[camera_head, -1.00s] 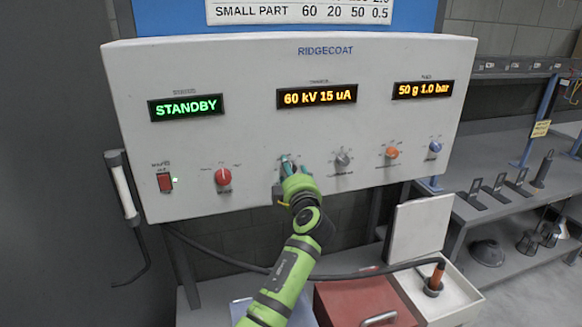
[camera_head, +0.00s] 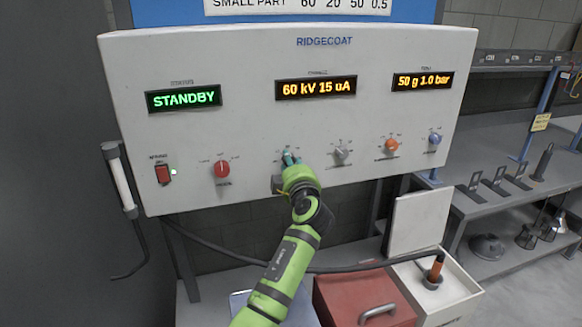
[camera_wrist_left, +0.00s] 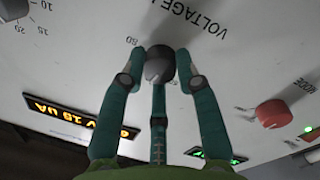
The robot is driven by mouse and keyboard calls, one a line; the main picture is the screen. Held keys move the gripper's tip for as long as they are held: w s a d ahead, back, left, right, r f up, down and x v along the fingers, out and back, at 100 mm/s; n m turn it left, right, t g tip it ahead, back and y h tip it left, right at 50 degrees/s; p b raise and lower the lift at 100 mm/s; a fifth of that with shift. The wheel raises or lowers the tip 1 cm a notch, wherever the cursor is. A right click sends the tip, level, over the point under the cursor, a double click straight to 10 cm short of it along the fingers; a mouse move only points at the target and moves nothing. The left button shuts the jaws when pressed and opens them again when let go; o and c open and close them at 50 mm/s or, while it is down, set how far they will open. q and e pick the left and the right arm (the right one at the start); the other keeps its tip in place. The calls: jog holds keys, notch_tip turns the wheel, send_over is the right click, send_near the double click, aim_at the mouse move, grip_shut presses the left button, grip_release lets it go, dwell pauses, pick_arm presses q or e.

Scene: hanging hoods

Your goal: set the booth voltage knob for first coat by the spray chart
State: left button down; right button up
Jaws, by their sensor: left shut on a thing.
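The RIDGECOAT control panel (camera_head: 200,55) shows STANDBY, 60 kV 15 uA and 50 g 1.0 bar on its displays. My left gripper (camera_head: 288,160) is at the voltage knob, which is mostly hidden behind it in the head view. In the left wrist view the dark grey voltage knob (camera_wrist_left: 160,64) sits between the teal fingers of my left gripper (camera_wrist_left: 161,70), which is shut on it. The word VOLTAGE and an 80 mark show beside the knob. The spray chart (camera_head: 300,5) is cut off at the top; its SMALL PART row reads 60 20 50 0.5. My right gripper is not in view.
A red mode knob (camera_head: 222,169) and a red rocker switch (camera_head: 163,174) are left of the gripper. A grey knob (camera_head: 341,154), an orange knob (camera_head: 391,146) and a blue knob (camera_head: 434,138) are to its right. A red box (camera_head: 350,290) stands below.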

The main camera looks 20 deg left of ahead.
pick_arm(q)
jog(key=shift+r+m+g+b, duration=0.15)
jog(key=shift+m+b, duration=0.65)
jog(key=shift+m, duration=0.6)
jog(key=shift+r+m+g+b, duration=0.1)
jog(key=shift+m+g+b, duration=0.1)
jog(key=shift+m+b, duration=0.9)
jog(key=shift+r+m+g+b, duration=0.15)
jog(key=shift+m+b, duration=0.35)
jog(key=shift+m, duration=1.2)
jog(key=shift+r, duration=0.1)
jog(key=c, duration=0.9)
grip_release()
